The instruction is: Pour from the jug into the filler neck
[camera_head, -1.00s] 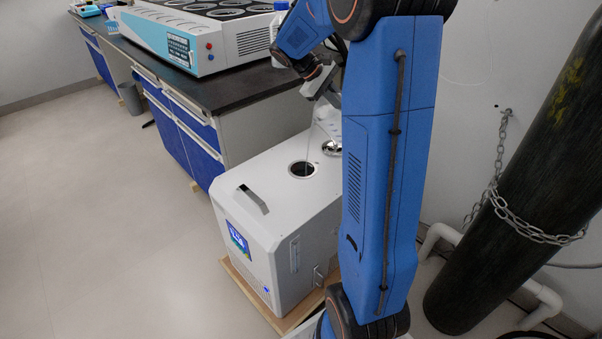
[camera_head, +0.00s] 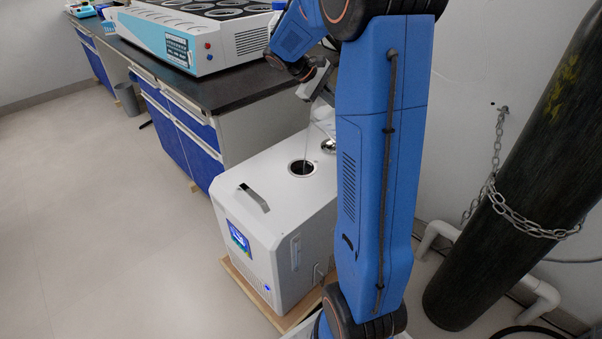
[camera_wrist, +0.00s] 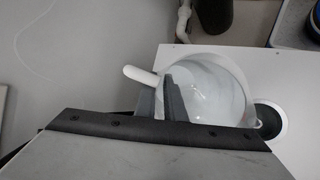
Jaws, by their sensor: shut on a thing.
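The white, translucent jug (camera_wrist: 212,82) is held by its handle (camera_wrist: 141,75) in my gripper (camera_wrist: 172,98), which is shut on it. In the head view the jug (camera_head: 323,114) is partly hidden behind my arm, and my gripper (camera_head: 318,90) is above the white machine. The jug is tilted. A thin clear stream (camera_head: 307,147) runs down from it to the filler neck (camera_head: 302,168), a dark round opening with a pale rim in the machine's top. In the wrist view the neck (camera_wrist: 268,121) shows just beyond the jug's lip.
The white machine (camera_head: 262,205) stands on a wooden base beside the lab bench (camera_head: 250,85). A shiny round cap (camera_head: 329,145) lies by the neck. A chained dark cylinder (camera_head: 500,180) stands at right.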

